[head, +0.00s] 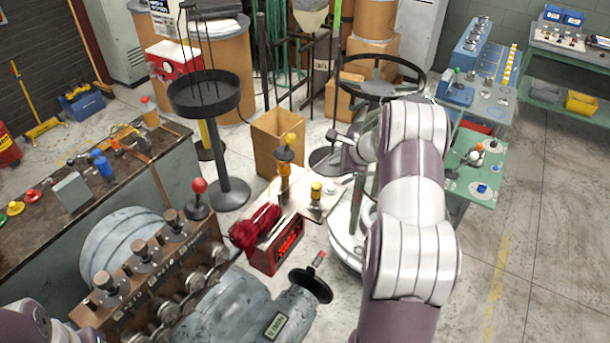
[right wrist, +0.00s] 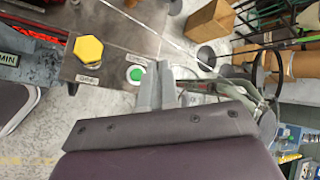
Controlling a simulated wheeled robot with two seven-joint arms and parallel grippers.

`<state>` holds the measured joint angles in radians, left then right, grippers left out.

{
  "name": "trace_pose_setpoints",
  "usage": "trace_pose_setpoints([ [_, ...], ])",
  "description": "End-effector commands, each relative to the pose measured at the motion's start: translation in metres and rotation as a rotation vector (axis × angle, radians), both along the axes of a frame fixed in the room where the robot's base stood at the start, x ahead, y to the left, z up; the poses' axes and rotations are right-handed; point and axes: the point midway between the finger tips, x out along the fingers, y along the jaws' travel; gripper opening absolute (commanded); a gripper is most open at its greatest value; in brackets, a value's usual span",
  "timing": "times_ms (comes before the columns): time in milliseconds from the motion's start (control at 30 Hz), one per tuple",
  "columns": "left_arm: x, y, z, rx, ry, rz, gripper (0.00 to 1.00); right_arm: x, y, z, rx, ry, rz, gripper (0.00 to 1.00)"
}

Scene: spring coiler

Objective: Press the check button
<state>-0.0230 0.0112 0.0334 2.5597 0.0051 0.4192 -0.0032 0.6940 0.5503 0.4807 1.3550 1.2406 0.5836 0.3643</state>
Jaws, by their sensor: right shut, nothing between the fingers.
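A small panel (head: 300,197) stands in the middle of the head view. It bears a yellow knob-like button (head: 316,187) and a low green button with a pale ring (head: 331,190). In the right wrist view the yellow hexagonal top (right wrist: 88,48) and the green round button (right wrist: 135,74) each have a small label, too small to read surely, so I cannot tell which is the check button. My right gripper (head: 335,152) is shut and empty. In the right wrist view its fingers (right wrist: 158,72) appear just right of the green button; contact is not visible. My left gripper is out of view.
A red box with a lit display (head: 277,246) and a red coil (head: 255,229) sit beside the panel. A grey machine (head: 240,316) fills the lower left. A cardboard box (head: 277,140) and a black round stand (head: 232,192) are behind. Open floor (head: 540,230) lies right.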

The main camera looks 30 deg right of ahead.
Motion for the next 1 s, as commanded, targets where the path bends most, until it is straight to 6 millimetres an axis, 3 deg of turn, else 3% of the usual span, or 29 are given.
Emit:
trace_pose_setpoints([
  [133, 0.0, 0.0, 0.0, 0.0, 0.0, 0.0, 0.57, 0.01, -0.003, 0.011, 0.059, -0.039, -0.065, 0.0],
  [567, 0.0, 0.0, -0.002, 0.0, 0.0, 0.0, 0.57, 0.009, -0.001, 0.008, 0.078, -0.035, -0.079, 0.0],
  [767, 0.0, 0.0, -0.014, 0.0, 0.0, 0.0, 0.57, 0.006, -0.004, -0.008, 0.078, -0.034, -0.081, 0.0],
  [1000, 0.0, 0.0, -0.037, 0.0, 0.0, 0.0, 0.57, 0.0, -0.01, -0.043, 0.077, -0.033, -0.087, 0.0],
])
